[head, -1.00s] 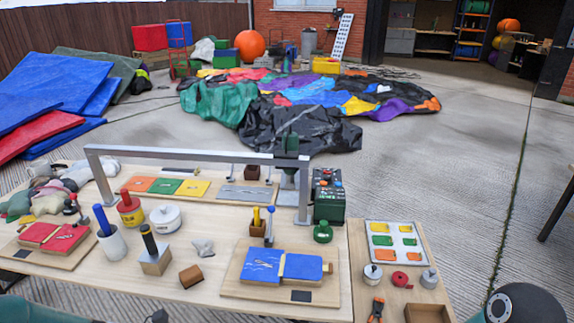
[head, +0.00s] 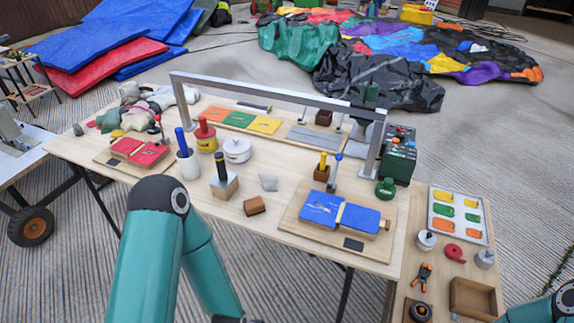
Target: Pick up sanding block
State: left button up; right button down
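A small brown block (head: 255,205), which looks like the sanding block, lies on the wooden worktable (head: 283,252) near its front edge. It sits left of the board with the blue pieces (head: 340,212) and is free of any gripper. My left arm rises from the bottom left, with its elbow in front of the table edge and its forearm running down out of the picture. My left gripper is not in view. Only a piece of my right arm shows at the bottom right corner, and its gripper is not in view.
A grey metal frame (head: 275,92) spans the table behind. Bare tabletop lies in front of the block.

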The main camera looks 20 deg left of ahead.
aim_at(253, 206)
jog(key=u, duration=1.1)
jog(key=i, duration=0.15)
jog(key=z, duration=2.8)
jog(key=k, duration=1.35)
jog(key=u, duration=1.1)
jog(key=i, duration=1)
